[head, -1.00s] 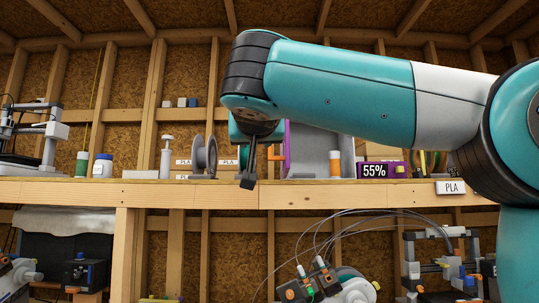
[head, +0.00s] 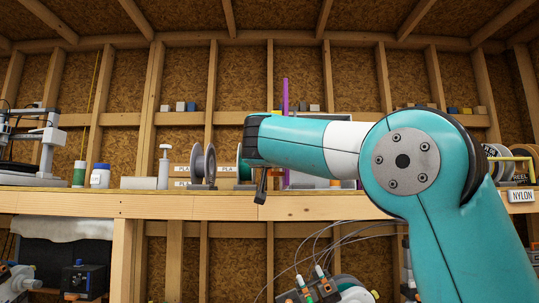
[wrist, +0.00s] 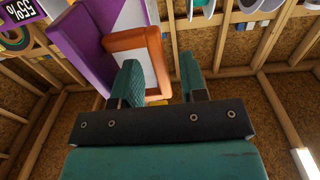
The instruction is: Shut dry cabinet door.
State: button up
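The dry cabinet is mostly hidden behind my arm in the head view. A purple upright strip (head: 285,95), which looks like its door seen nearly edge-on, rises above the arm. In the wrist view the purple frame (wrist: 88,45) has a pale panel and an orange loop handle (wrist: 138,42). The cabinet's 55% display (wrist: 18,17) shows upside down at the top left. My gripper (wrist: 158,60) is open, its two fingers apart. It also shows in the head view (head: 261,196). The handle's right side appears between the fingers; I cannot tell whether they touch it.
The wooden shelf (head: 180,205) runs across the view. Left of my gripper stand a grey spool (head: 198,162), a white pump bottle (head: 164,167) and a white jar (head: 100,177). A NYLON label (head: 521,196) marks the shelf's right part.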

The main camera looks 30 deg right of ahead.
jog(key=shift+x, duration=0.9)
jog(key=shift+c, duration=0.4)
grip_shut()
jog(key=shift+s, duration=0.1)
